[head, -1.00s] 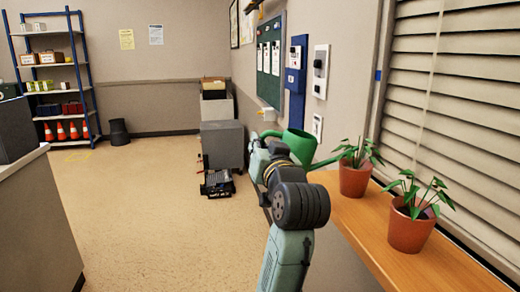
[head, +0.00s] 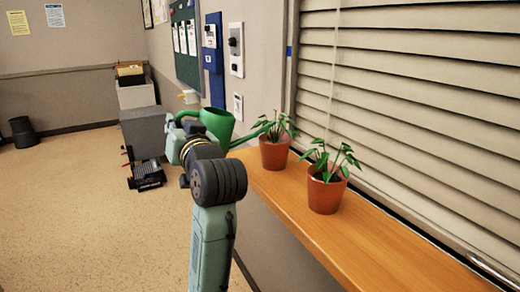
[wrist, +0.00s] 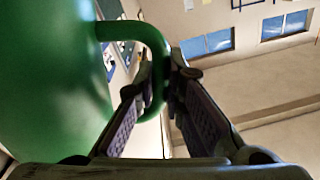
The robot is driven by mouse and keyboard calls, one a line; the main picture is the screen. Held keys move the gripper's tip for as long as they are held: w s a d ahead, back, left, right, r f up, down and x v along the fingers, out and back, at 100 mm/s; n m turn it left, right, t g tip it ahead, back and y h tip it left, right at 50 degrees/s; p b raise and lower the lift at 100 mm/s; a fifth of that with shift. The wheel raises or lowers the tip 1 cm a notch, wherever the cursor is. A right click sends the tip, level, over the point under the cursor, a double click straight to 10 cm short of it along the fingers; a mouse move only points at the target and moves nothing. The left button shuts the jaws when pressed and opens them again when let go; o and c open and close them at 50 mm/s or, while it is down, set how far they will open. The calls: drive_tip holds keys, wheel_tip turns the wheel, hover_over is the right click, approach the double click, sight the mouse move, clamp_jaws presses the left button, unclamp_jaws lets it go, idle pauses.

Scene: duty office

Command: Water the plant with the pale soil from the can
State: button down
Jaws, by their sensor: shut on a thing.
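My gripper (wrist: 160,75) is shut on the handle of the green watering can (head: 217,124); the can's body (wrist: 50,85) fills the left of the wrist view. In the head view my arm hides part of the can and most of the gripper. The can looks upright, and its spout points right, its end close to the leaves of the farther plant (head: 275,150). The nearer plant (head: 325,192) stands to the right in a like terracotta pot. Its soil looks dark; leaves hide the farther pot's soil, so I cannot tell which is pale. I see no water flowing.
Both pots stand on a wooden sill (head: 390,240) under window blinds (head: 410,110). The sill is bare in front of the nearer pot. A grey cabinet (head: 143,133) and a dark object on the floor (head: 147,175) lie beyond my arm.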

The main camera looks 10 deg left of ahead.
drive_tip(key=shift+r, duration=0.25)
drive_tip(key=shift+r+p, duration=0.35)
drive_tip(key=shift+p, duration=0.1)
drive_tip(key=shift+r+m, duration=0.1)
drive_tip(key=shift+m, duration=0.2)
idle(1.3)
drive_tip(key=shift+w+d+r+p, duration=0.1)
drive_tip(key=shift+r+p, duration=0.3)
drive_tip(key=shift+r+m, duration=0.15)
drive_tip(key=shift+m, duration=0.15)
idle(2.8)
drive_tip(key=shift+r+t+p, duration=0.3)
drive_tip(key=shift+p, duration=0.1)
idle(0.4)
